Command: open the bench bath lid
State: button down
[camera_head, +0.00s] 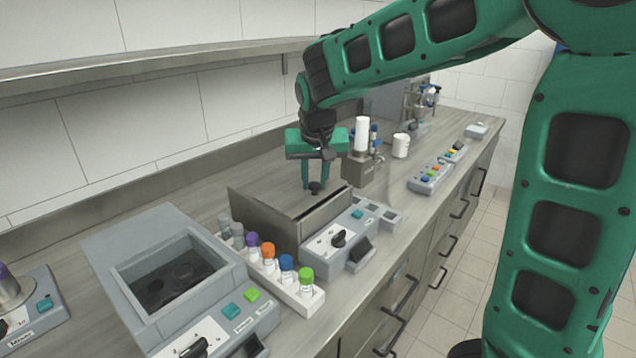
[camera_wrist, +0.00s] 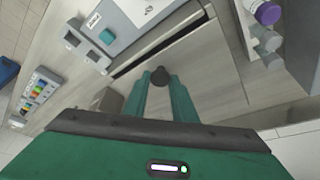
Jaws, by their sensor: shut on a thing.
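The bench bath (camera_head: 335,240) is a grey box with a sloped control panel in the middle of the counter. It also shows in the wrist view (camera_wrist: 140,15). Its lid (camera_head: 270,218) is a brushed metal panel that shows large in the wrist view (camera_wrist: 205,80). A dark gap runs along the lid's edge beside the panel, so the lid looks partly raised there. My gripper (camera_head: 317,186) is over the lid, its green fingers pointing down. It is shut on the lid's black knob (camera_wrist: 160,77). The bath's inside is mostly hidden.
A white rack (camera_head: 300,290) with several coloured-cap vials stands close to the bath's left. A grey device with an open well (camera_head: 170,275) is further left. A dispenser (camera_head: 362,165) and white cup (camera_head: 400,146) stand behind. A wall shelf (camera_head: 150,62) runs above.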

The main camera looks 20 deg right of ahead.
send_over(285, 183)
jog(key=shift+w, duration=0.15)
dwell(0.3)
jog(key=c, duration=1.5)
grip_release()
jog(key=shift+d, duration=0.1)
jog(key=shift+o, duration=0.2)
jog(key=shift+r, duration=0.1)
jog(key=v, duration=1)
jog(key=shift+s+r, duration=0.2)
jog(key=shift+r, duration=0.05)
